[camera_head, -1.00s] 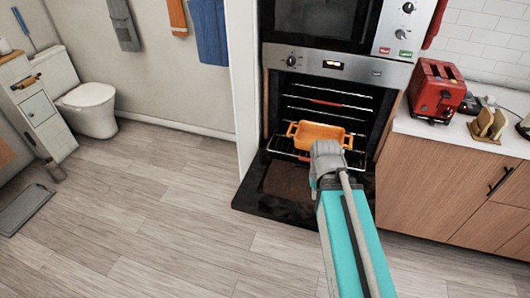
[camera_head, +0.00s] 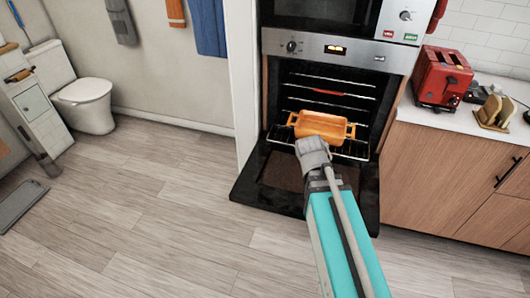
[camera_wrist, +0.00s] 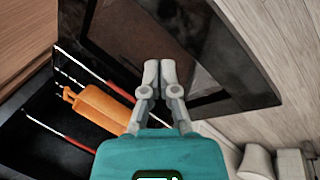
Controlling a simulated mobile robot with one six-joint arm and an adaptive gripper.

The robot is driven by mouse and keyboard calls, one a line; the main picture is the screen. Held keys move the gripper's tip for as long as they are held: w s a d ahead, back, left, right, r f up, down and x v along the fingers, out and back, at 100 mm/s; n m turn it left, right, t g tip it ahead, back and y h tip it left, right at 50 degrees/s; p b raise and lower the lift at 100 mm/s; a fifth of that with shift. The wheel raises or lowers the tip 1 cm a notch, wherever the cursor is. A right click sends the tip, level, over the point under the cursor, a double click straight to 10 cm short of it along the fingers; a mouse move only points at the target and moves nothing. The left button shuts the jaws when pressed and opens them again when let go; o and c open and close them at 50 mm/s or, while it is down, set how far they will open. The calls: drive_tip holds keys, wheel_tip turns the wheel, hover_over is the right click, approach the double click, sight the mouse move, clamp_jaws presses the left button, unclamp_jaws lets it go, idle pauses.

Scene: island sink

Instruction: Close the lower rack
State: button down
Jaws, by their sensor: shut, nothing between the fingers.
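My gripper (camera_head: 306,143) is just in front of the dish in the head view and hides part of the rack's front. In the wrist view its fingers (camera_wrist: 151,74) are together and empty, with the oven door (camera_wrist: 190,45) behind them. I cannot tell whether they touch the rack.
The oven door (camera_head: 247,185) lies open below the rack. An upper rack with a red strip (camera_head: 325,91) is inside the oven. A counter with a red toaster (camera_head: 440,76) stands at the right.

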drive_tip(key=w+a+f+n+t+h+b, duration=0.45)
drive_tip(key=w+f+n+t+b, duration=0.2)
drive_tip(key=w+n+b, duration=0.5)
drive_tip(key=w+a+f+n+t+b, duration=0.1)
drive_tip(key=a+n+t+b, duration=0.1)
drive_tip(key=a+n+b, duration=0.2)
drive_tip(key=w+a+f+n+t+y+b, duration=0.1)
drive_tip(key=w+a+n+t+b, duration=0.1)
drive_tip(key=a+n+b, duration=0.3)
drive_tip(key=w+a+f+n+t+y+b, duration=0.1)
drive_tip(key=a+n+t+b, duration=0.3)
drive_tip(key=a+n+b, duration=0.1)
drive_tip(key=shift+w+a+f+n, duration=0.2)
drive_tip(key=shift+a+f+n, duration=0.2)
drive_tip(key=shift+a, duration=0.25)
drive_tip(key=shift+a+r+n+t, duration=0.15)
drive_tip(key=shift+a+n+t, duration=0.1)
drive_tip(key=shift+a+n, duration=0.4)
drive_tip(key=shift+w+d, duration=0.1)
drive_tip(key=shift+w, duration=0.1)
drive_tip(key=x, duration=1.3)
drive_tip(key=shift+w, duration=0.4)
